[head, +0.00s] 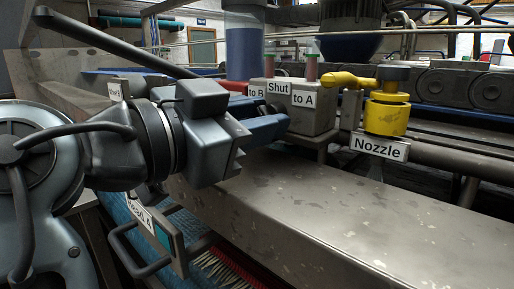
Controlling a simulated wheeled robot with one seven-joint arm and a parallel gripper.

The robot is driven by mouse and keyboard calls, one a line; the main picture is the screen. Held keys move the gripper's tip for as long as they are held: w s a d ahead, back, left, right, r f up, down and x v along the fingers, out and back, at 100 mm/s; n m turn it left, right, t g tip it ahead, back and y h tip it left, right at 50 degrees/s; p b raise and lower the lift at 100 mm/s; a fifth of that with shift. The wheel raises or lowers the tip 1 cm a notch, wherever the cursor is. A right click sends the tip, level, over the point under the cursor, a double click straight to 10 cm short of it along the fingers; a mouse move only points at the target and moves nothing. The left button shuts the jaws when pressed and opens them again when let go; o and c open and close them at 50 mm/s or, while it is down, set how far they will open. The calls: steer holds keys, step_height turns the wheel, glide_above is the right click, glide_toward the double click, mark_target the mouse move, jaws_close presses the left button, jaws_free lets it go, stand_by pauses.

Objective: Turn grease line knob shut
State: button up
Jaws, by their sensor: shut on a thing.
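A grey valve block (314,122) stands right of the middle in the head view, with the labels "to B" (255,91), "Shut" (279,86) and "to A" (303,98). My gripper (278,124) reaches in from the left, its blue fingers shut at the front of this block, just below the labels. The grease line knob is hidden behind the fingers, which are closed on it. I cannot tell which label the knob points at.
A yellow valve (387,116) with a lever and a "Nozzle" label (379,147) stands to the right. A blue-filled clear cylinder (244,50) stands behind the gripper. A wide metal beam (350,215) runs below. A handled panel (165,238) is under my arm.

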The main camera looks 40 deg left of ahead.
steer(key=shift+f+m+b, duration=0.1)
steer(key=shift+m+b, duration=0.7)
steer(key=shift+b, duration=0.35)
steer(key=shift+m+b, duration=0.3)
steer(key=shift+b, duration=0.05)
steer(key=shift+a+r, duration=0.1)
steer(key=shift+r, duration=0.15)
steer(key=o, duration=1)
steer(key=shift+f, duration=0.1)
steer(key=s+a, duration=0.1)
steer(key=s, duration=0.6)
steer(key=shift+s, duration=0.4)
